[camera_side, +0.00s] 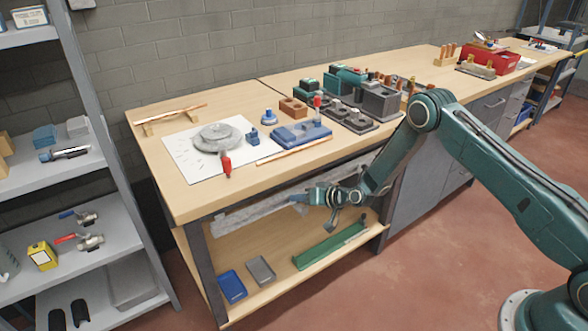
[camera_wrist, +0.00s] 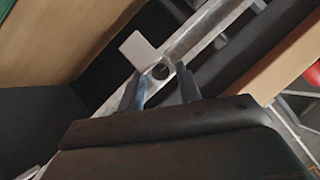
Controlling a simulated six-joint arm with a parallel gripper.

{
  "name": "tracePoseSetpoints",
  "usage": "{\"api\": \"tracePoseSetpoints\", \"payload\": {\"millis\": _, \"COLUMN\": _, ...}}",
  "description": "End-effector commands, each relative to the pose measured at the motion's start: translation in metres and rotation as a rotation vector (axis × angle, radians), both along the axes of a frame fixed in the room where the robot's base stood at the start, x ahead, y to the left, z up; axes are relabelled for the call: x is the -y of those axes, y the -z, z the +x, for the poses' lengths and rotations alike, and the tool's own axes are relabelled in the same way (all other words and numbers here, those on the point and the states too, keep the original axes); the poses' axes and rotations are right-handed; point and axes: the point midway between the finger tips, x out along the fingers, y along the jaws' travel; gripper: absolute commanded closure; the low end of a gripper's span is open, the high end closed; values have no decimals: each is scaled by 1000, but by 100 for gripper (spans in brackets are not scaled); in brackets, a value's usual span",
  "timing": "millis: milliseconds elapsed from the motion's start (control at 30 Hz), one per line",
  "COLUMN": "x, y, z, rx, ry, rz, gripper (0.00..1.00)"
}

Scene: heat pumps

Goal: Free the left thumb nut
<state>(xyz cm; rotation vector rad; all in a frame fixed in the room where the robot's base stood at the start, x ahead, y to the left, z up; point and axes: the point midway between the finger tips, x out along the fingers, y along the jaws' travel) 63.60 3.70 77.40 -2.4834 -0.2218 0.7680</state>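In the wrist view, a small round metal piece (camera_wrist: 160,72), which looks like a thumb nut, sits beside a pale flat plate (camera_wrist: 138,48) on a silver bar (camera_wrist: 208,32). I cannot tell for sure that it is the left one. My gripper (camera_wrist: 160,88) has its two dark fingers apart, one on each side of the round piece in the picture. I cannot tell whether they touch it. In the side view, my gripper (camera_side: 303,198) is below the bench top, in front of a long grey metal part (camera_side: 245,213). The nut is too small or hidden there.
The wooden bench top (camera_side: 160,165) is just above my gripper. It carries a round grey part (camera_side: 217,137), a red-handled tool (camera_side: 226,165) and a blue base (camera_side: 300,133). The lower shelf (camera_side: 240,258) holds a blue tray (camera_side: 232,286), a grey tray (camera_side: 261,270) and a green channel (camera_side: 330,245).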

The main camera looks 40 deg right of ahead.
Motion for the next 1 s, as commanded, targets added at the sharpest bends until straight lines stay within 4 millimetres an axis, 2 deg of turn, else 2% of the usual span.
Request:
{"api": "tracePoseSetpoints", "payload": {"millis": 33, "x": 0, "y": 0, "z": 1, "rx": 2, "ry": -1, "rz": -1, "gripper": 75}}
{"api": "tracePoseSetpoints", "payload": {"millis": 100, "x": 0, "y": 0, "z": 1, "rx": 1, "ry": 0, "rz": -2, "gripper": 89}}
{"api": "tracePoseSetpoints", "payload": {"millis": 167, "x": 0, "y": 0, "z": 1, "rx": 1, "ry": 0, "rz": -2, "gripper": 92}}
{"api": "tracePoseSetpoints", "payload": {"millis": 567, "x": -1, "y": -1, "z": 1, "rx": 3, "ry": -2, "rz": -5, "gripper": 94}}
{"api": "tracePoseSetpoints", "payload": {"millis": 600, "x": -1, "y": -1, "z": 1, "rx": 4, "ry": -2, "rz": -12, "gripper": 94}}
{"api": "tracePoseSetpoints", "payload": {"millis": 633, "x": -1, "y": -1, "z": 1, "rx": 4, "ry": -3, "rz": -19, "gripper": 100}}
{"api": "tracePoseSetpoints", "payload": {"millis": 1000, "x": 0, "y": -2, "z": 2, "rx": 8, "ry": 1, "rz": -146, "gripper": 100}}
